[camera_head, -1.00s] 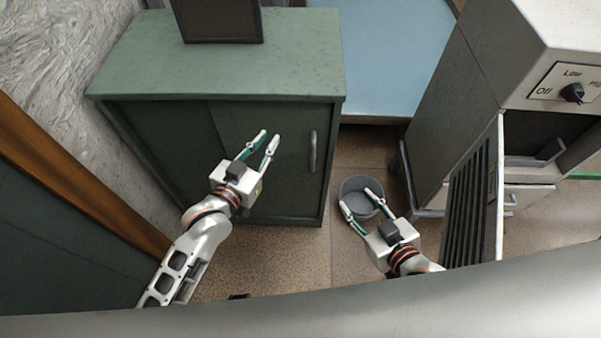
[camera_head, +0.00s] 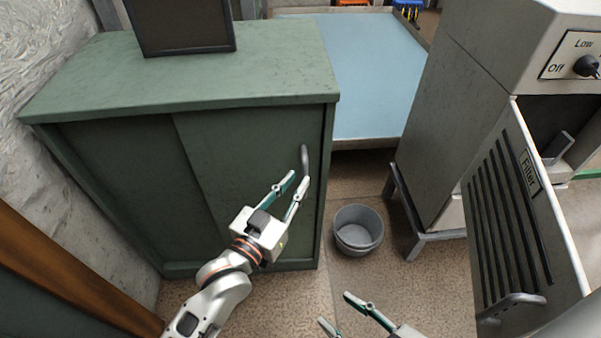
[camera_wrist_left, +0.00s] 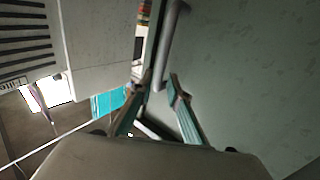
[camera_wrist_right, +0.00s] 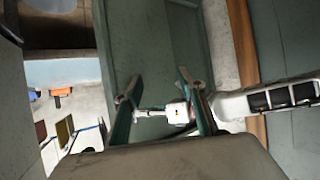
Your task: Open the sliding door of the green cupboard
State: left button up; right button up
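The green cupboard (camera_head: 215,87) stands at the left with its sliding door (camera_head: 245,150) shut, as far as I can see. A grey vertical bar handle (camera_head: 304,165) sits near the door's right edge. My left gripper (camera_head: 290,186) is open, with its fingertips just below and beside the handle. In the left wrist view the handle (camera_wrist_left: 170,40) runs up from the gap between the open fingers; I cannot tell whether they touch it. My right gripper (camera_head: 338,312) is open and empty, low and in front of the cupboard.
A grey bucket (camera_head: 358,229) stands on the floor right of the cupboard. A grey machine (camera_head: 440,130) with an open vented filter door (camera_head: 510,215) stands at the right. A dark-framed object (camera_head: 182,25) is on the cupboard top. A blue-topped surface (camera_head: 365,75) lies behind.

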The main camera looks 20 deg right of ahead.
aim_at(303, 173)
pick_arm(q)
jog(key=x, duration=0.1)
jog(key=b+x, duration=0.1)
jog(key=x, duration=0.2)
jog(key=shift+w+d+f, duration=0.1)
jog(key=shift+f, duration=0.15)
jog(key=shift+w+d+r, duration=0.15)
jog(key=shift+w+d, duration=0.05)
pick_arm(e)
jog(key=shift+w+a+r, duration=0.25)
jog(key=shift+a+r, duration=0.15)
jog(key=shift+a, duration=0.15)
pick_arm(q)
grip_shut()
